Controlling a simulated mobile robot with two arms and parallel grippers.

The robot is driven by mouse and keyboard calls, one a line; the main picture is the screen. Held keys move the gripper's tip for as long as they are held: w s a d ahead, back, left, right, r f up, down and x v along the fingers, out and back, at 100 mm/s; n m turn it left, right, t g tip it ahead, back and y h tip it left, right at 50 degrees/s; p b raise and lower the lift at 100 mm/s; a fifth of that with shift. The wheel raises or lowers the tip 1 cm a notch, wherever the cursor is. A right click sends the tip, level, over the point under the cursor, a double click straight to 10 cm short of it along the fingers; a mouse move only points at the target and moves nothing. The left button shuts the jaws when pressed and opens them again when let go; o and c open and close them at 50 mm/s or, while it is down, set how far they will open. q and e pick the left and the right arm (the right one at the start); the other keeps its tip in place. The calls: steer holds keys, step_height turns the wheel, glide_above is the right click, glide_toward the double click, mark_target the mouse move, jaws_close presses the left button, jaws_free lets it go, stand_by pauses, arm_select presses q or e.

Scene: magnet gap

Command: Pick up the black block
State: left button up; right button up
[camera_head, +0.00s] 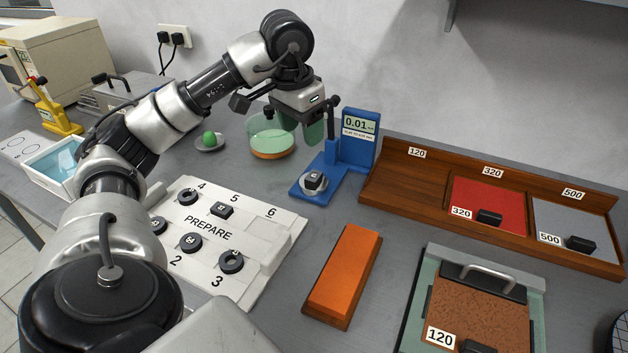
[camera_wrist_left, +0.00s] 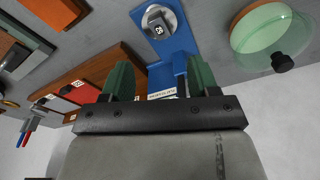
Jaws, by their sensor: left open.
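A small black block (camera_head: 314,179) with a white mark on top sits on the round plate of the blue gauge stand (camera_head: 358,150). In the left wrist view the block (camera_wrist_left: 157,24) is near the top, beyond the fingertips. My left gripper (camera_head: 301,128) points down, open and empty, above and behind the block, beside the gauge's upright. Its green fingers (camera_wrist_left: 160,78) stand apart in the wrist view, with nothing between them held. My right gripper is not in view.
A glass dish (camera_head: 271,154) stands left of the gauge. A wooden rack (camera_head: 405,189) with red and grey sheets is to the right, each bearing a dark block. An orange bar (camera_head: 345,272) lies in front. Black rings (camera_head: 231,262) sit on the board.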

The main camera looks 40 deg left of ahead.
arm_select(q)
steer(key=f, duration=0.2)
glide_above(313, 175)
steer(key=s, duration=0.2)
step_height(313, 175, down, 4)
steer(key=shift+f+b, duration=0.15)
steer(key=shift+b, duration=0.3)
steer(key=shift+w+d+f, duration=0.1)
steer(key=shift+w+f, duration=0.2)
steer(key=shift+f, duration=0.65)
steer(key=shift+w+a+f, duration=0.1)
steer(key=shift+w+f, duration=0.15)
steer(key=shift+f, duration=0.65)
steer(key=shift+w+d+f, duration=0.1)
steer(key=shift+w+f, duration=0.2)
steer(key=shift+f, duration=0.65)
jaws_close()
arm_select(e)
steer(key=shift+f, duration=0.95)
